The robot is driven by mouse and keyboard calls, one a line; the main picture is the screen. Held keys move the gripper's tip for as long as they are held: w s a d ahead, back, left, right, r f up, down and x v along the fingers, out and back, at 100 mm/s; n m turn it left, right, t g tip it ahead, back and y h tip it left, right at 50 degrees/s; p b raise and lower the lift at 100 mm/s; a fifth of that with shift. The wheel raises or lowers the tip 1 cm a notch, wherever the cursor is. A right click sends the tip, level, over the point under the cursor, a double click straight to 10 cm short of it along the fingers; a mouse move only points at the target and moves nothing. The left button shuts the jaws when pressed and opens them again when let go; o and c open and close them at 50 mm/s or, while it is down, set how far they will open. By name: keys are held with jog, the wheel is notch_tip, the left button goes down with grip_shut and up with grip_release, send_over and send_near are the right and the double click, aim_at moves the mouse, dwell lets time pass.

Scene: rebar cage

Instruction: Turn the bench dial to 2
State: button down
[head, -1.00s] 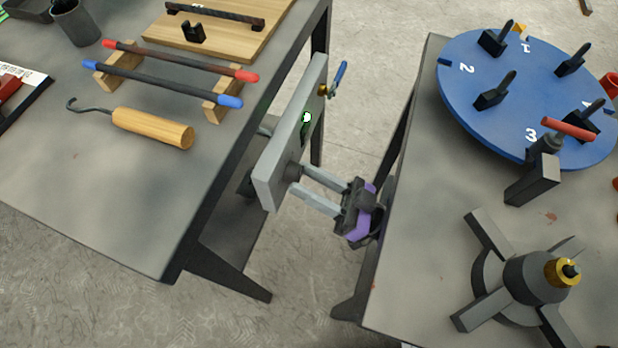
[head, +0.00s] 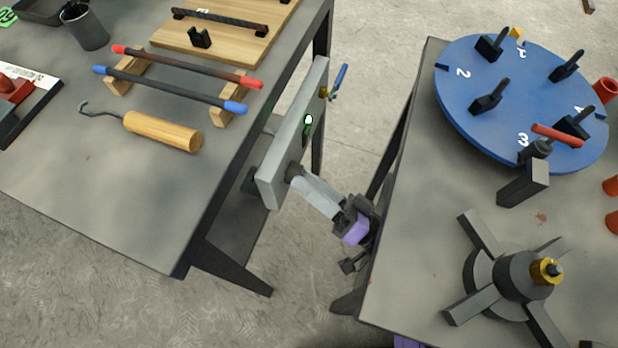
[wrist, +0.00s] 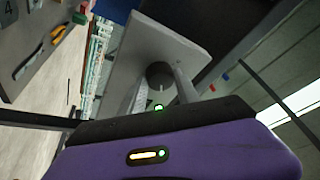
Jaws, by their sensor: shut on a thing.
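A grey upright panel (head: 277,165) stands at the left bench's edge, with a round dark dial knob (head: 293,172) on its right face. The knob also shows in the wrist view (wrist: 160,72), on the panel face (wrist: 172,40). My gripper (head: 303,180) is shut on the knob, its fingers on either side of it. The fingers overlap in the head view. The dial's numbers and pointer cannot be read in either view. A small green-lit spot (head: 308,120) shows on the panel.
A blue lever (head: 341,77) sticks out near the panel's upper end. A blue disc (head: 460,105) numbered with black pegs stands on the right bench, near a dark four-armed fixture (head: 512,272). A wooden-handled hook (head: 160,131) and rods on wooden rests lie left. Floor shows between benches.

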jog(key=shift+m, duration=0.3)
jog(key=c, duration=0.9)
grip_release()
